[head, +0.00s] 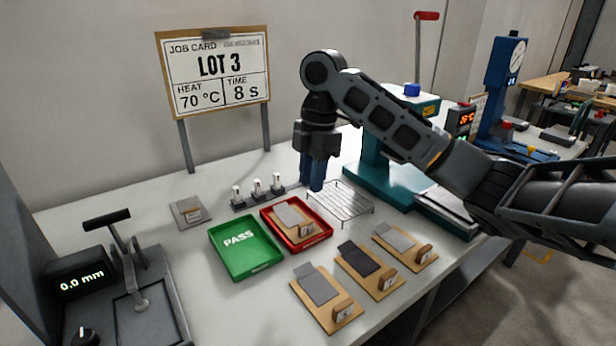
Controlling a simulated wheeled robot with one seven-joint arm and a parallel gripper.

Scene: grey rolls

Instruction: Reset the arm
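My arm reaches in from the right, bent at the elbow, with the hand pointing down. My gripper (312,187) hangs above the white table (200,300), behind the red tray and at the left end of the wire rack. Its blue fingers look close together, but I cannot tell whether a gap is between them. No held thing shows at the fingertips.
A green PASS tray (243,245) and a red tray (323,240) holding a sample board stand mid-table. Sample boards (327,300) lie in front. A wire rack (343,202), teal press (375,185), gauge (130,280) and job card (213,75) surround them.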

